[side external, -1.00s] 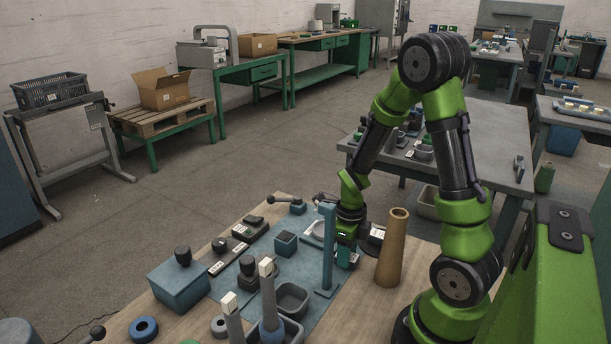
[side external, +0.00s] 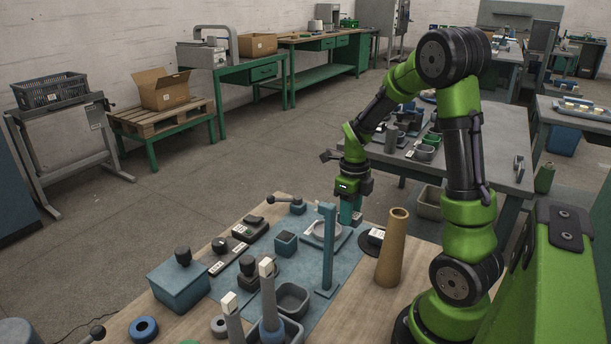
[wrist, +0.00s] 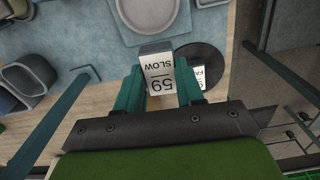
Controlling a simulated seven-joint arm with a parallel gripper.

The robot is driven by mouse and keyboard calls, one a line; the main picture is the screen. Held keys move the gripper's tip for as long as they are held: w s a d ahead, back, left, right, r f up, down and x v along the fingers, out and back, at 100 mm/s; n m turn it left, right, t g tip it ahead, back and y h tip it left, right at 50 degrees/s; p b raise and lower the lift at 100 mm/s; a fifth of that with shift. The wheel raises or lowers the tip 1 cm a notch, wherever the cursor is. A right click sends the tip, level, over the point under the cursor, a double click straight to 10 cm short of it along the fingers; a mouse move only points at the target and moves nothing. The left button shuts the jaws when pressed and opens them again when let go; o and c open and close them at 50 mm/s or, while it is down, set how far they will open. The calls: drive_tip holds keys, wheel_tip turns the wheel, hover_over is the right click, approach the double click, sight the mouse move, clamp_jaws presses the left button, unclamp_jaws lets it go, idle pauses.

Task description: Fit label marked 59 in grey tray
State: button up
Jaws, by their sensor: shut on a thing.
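My gripper (wrist: 159,74) is shut on the label marked 59 (wrist: 162,80). The label is a white-faced block reading "59 SLOW", held between the two teal fingers. In the side view my gripper (side external: 349,216) is above the far right part of the blue mat, beside the pale round dish; the label is mostly hidden there. A grey open tray (side external: 292,299) stands on the mat nearer the camera. A second grey tray (side external: 293,332) is at the bottom edge, partly behind a blue-handled tool. Both trays are well away from my gripper.
A teal upright post (side external: 327,250) stands between my gripper and the trays. A tan cone (side external: 392,250) stands to the right. A black disc (wrist: 204,68) carrying another white label (wrist: 200,82) lies beside the held label. The round dish (side external: 325,230) is close by.

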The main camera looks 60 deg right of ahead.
drive_tip(key=w+d, duration=0.1)
drive_tip(key=d, duration=0.1)
drive_tip(key=w+d+f, duration=0.1)
drive_tip(key=w+d, duration=0.1)
drive_tip(key=d, duration=0.1)
drive_tip(key=w+d+f, duration=0.1)
drive_tip(key=w+d, duration=0.1)
drive_tip(key=shift+d+f, duration=0.1)
drive_tip(key=shift+d, duration=0.2)
drive_tip(key=shift+w+d+r, duration=0.2)
drive_tip(key=shift+w+d, duration=0.4)
drive_tip(key=shift+w, duration=0.35)
drive_tip(key=shift+w+r, duration=0.1)
drive_tip(key=shift+w, duration=0.15)
drive_tip(key=shift+f+n, duration=0.3)
drive_tip(key=shift+f, duration=1.45)
drive_tip(key=shift+f, duration=0.3)
drive_tip(key=shift+f, duration=0.35)
drive_tip(key=shift+f, duration=0.25)
